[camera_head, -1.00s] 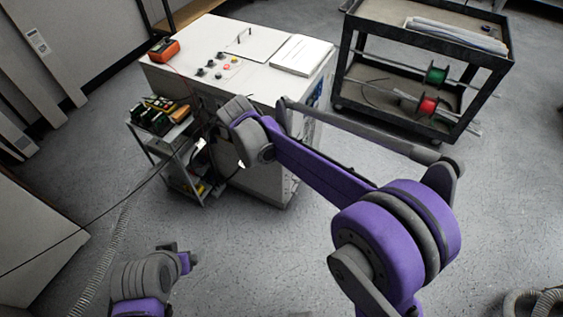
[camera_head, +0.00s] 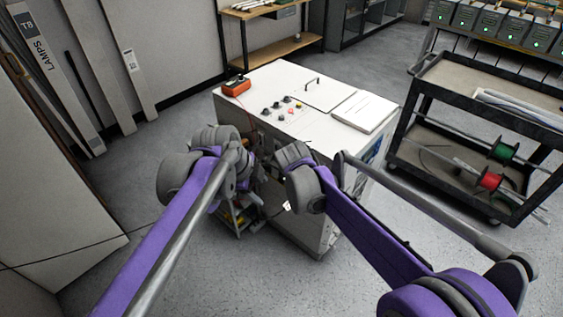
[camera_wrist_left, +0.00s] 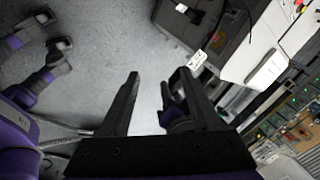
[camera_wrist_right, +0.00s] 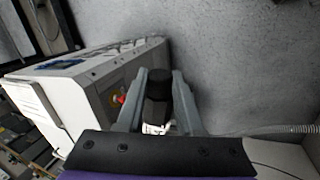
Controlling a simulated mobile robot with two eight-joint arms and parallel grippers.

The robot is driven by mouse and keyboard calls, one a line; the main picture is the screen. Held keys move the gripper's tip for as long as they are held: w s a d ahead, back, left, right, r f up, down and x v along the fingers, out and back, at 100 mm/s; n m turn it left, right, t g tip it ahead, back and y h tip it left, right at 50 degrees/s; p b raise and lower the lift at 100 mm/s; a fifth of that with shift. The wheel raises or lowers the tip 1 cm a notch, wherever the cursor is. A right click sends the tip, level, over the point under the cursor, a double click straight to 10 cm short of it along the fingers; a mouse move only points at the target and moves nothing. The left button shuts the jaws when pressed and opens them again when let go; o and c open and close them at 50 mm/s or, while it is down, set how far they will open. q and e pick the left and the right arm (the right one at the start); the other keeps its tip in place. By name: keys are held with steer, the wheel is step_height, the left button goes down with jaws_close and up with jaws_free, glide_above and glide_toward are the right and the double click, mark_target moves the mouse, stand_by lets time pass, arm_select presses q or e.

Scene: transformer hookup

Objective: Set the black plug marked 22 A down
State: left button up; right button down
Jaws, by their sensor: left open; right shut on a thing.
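A black plug (camera_wrist_right: 158,92) is held between the fingers of my right gripper (camera_wrist_right: 158,76), which is shut on it; its marking cannot be read. Something pale shows just below the plug. In the head view the right gripper's fingers are hidden behind its wrist, in front of the white cabinet (camera_head: 330,215).
An orange meter (camera_head: 236,87) and a white booklet (camera_head: 365,111) lie on the cabinet top. A small cart stands at its left side, largely hidden by my left arm. A black trolley (camera_head: 430,125) with red and green spools stands at right. Floor in front is clear.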

arm_select(q)
steer(key=w+d+m+h, duration=0.1)
steer(key=w+d+m, duration=0.4)
steer(key=w+m, duration=0.4)
steer(key=shift+g, duration=0.3)
steer(key=x, duration=1.1)
steer(key=shift+d+f, duration=0.2)
steer(key=shift+d, duration=0.1)
jaws_close()
arm_select(e)
steer(key=shift+c, duration=2.3)
jaws_free()
